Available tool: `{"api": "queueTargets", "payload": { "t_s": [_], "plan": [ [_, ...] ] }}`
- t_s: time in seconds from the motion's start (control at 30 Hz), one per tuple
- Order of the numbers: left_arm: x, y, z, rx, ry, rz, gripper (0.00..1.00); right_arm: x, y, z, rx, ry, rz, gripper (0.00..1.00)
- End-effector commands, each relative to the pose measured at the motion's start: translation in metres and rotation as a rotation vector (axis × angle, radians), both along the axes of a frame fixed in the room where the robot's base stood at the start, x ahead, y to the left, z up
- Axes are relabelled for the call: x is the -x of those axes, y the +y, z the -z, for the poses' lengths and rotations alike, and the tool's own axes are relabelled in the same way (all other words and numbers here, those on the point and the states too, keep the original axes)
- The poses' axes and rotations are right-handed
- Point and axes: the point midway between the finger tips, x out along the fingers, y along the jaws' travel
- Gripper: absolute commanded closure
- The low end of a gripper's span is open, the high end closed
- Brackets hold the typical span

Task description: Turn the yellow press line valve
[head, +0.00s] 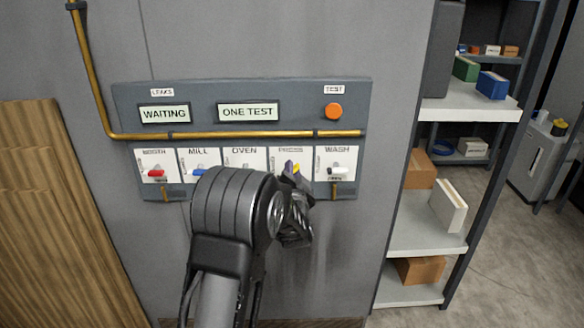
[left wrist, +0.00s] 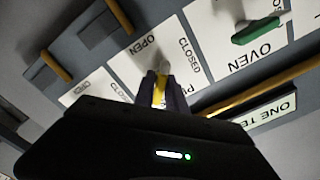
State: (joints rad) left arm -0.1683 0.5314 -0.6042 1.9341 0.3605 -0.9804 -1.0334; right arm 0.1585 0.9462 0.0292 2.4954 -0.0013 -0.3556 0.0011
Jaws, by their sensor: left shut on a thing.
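The yellow press line valve (head: 296,167) is on the grey wall panel (head: 356,99), on the plate between OVEN and WASH. My left gripper (head: 291,172) is at this valve and covers most of it in the head view. In the left wrist view the two dark fingers (left wrist: 161,88) are shut on the yellow handle (left wrist: 158,94), which shows between them. The words OPEN and CLOSED show on the plate beside it. The handle's exact angle is hard to tell. My right gripper is in neither view.
A red valve (head: 157,173), a blue valve (head: 199,172) and a white valve (head: 338,170) are on the same row. A green OVEN valve (left wrist: 256,30) is close by. A brass pipe (head: 240,135) runs above the plates. Shelves (head: 425,235) stand at right.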

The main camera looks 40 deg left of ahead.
Motion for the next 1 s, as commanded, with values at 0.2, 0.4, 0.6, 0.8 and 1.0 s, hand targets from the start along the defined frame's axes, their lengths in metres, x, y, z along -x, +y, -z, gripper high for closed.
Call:
{"api": "queueTargets", "payload": {
  "t_s": [0.2, 0.4, 0.6, 0.8, 1.0],
  "plan": [
    [-0.001, -0.002, -0.001, -0.163, 0.127, 0.002, 1.0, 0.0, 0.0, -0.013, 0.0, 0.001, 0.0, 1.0],
    [-0.001, -0.002, 0.0, -0.315, 0.24, 0.002, 1.0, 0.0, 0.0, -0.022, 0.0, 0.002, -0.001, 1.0],
    [-0.001, -0.002, 0.001, -0.455, 0.347, 0.002, 1.0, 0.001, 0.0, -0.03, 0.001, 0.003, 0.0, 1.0],
    [-0.001, -0.002, 0.002, -0.56, 0.427, 0.002, 1.0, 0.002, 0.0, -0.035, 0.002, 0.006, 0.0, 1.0],
    [-0.001, -0.002, 0.003, -0.616, 0.47, 0.002, 1.0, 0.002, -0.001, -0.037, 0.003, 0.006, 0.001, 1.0]
  ]
}}
